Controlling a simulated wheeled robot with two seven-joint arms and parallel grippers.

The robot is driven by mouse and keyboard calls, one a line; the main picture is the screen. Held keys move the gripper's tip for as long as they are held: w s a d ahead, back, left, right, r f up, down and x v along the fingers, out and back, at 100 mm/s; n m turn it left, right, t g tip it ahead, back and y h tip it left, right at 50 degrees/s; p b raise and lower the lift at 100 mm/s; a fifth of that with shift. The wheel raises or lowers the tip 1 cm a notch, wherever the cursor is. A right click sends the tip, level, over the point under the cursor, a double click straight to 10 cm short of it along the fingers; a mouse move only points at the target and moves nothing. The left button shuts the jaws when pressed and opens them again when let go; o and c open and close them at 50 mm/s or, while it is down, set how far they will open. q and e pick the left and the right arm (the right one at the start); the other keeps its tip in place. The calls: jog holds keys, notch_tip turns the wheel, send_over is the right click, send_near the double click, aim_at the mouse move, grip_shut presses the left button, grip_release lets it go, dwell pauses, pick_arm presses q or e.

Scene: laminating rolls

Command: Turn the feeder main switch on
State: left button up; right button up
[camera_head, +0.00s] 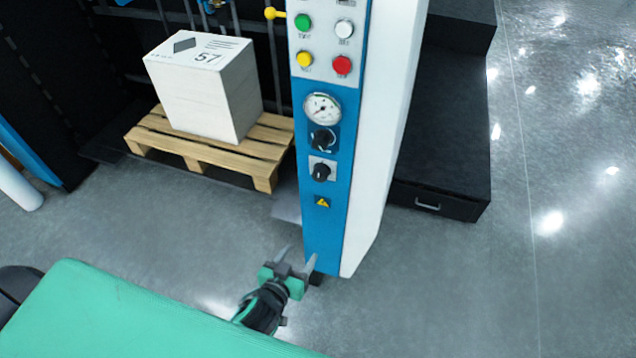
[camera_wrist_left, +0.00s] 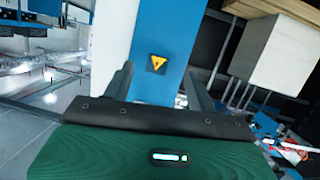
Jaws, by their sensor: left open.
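The blue and white control column (camera_head: 330,225) stands in the middle of the head view. Two black rotary knobs sit on its blue face below a round gauge: an upper knob (camera_head: 322,139) and a lower knob (camera_head: 321,171) on a light plate. I cannot tell from labels which one is the main switch. My left gripper (camera_head: 298,256) is open and empty, low by the column's foot, below the sign and both knobs. My right gripper is out of view.
Green, white, yellow and red buttons (camera_head: 342,65) sit above the gauge (camera_head: 322,108). A white paper stack (camera_head: 205,95) rests on a wooden pallet (camera_head: 165,143) to the left. A black step (camera_head: 435,195) stands right of the column. Floor is clear at right.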

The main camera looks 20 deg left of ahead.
pick_arm(q)
notch_tip(320, 180, up, 15)
jog(key=n+t, duration=0.1)
jog(key=t, duration=0.3)
jog(key=p, duration=0.1)
send_near(318, 178)
jog(key=w, duration=0.6)
jog(key=w+p, duration=0.1)
jog(key=w, duration=0.1)
jog(key=shift+w+d+r, duration=0.1)
jog(key=shift+d+r, duration=0.25)
jog(key=shift+d, duration=0.05)
jog(key=shift+w+f, duration=0.1)
jog(key=shift+w, duration=0.45)
jog(key=shift+c, duration=0.2)
jog(key=c, duration=0.8)
jog(key=shift+c, duration=0.8)
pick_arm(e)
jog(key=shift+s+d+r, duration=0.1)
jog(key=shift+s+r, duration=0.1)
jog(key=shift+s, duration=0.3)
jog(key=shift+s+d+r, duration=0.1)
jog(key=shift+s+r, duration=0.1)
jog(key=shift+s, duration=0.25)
